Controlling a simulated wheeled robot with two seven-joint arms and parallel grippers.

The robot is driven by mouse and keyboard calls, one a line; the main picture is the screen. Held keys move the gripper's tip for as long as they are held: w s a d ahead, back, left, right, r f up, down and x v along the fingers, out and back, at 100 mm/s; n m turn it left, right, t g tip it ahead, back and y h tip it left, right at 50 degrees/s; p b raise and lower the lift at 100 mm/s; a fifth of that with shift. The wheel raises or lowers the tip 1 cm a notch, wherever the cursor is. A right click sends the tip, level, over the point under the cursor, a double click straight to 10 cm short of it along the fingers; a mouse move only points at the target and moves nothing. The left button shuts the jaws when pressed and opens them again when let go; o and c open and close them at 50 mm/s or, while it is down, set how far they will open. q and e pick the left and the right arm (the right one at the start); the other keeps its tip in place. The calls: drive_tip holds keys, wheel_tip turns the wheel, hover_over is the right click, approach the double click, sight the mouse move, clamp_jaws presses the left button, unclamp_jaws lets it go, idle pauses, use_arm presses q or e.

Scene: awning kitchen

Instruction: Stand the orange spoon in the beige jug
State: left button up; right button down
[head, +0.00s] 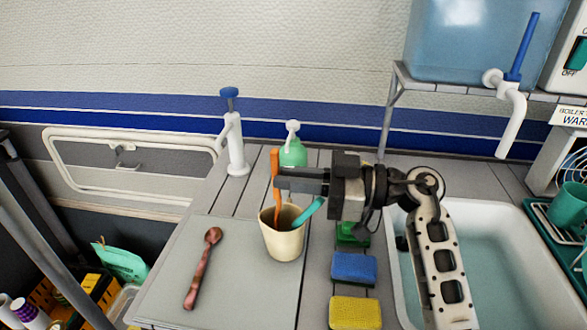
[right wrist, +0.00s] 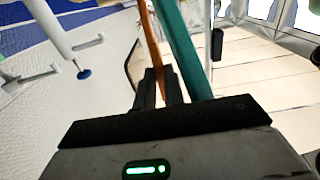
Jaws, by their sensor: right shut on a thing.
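The beige jug (head: 284,243) stands upright on the grey mat. The orange spoon (head: 275,163) is upright above it, its lower part reaching down into the jug's mouth; how deep it goes is hidden. My right gripper (head: 281,178) comes in from the right above the jug, shut on the spoon's upper part. In the right wrist view the spoon (right wrist: 150,42) rises from between the fingers (right wrist: 158,88). A teal utensil (head: 308,213) leans in the jug toward the right; it shows close beside the spoon in the right wrist view (right wrist: 183,50). My left gripper is out of view.
A reddish-brown spoon (head: 202,268) lies on the mat (head: 235,300) left of the jug. A green bottle (head: 293,151) and white pump tap (head: 235,145) stand behind. Blue (head: 354,268) and yellow (head: 354,313) sponges lie to the right, beside the sink (head: 500,270).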

drive_tip(key=shift+f, duration=0.2)
drive_tip(key=c, duration=1.4)
unclamp_jaws()
use_arm(q)
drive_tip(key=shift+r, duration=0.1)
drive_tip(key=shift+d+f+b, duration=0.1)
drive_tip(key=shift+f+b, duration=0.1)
drive_tip(key=shift+b, duration=0.35)
use_arm(e)
drive_tip(key=s+d, duration=0.3)
drive_tip(key=d, duration=1.2)
drive_tip(key=shift+d, duration=0.35)
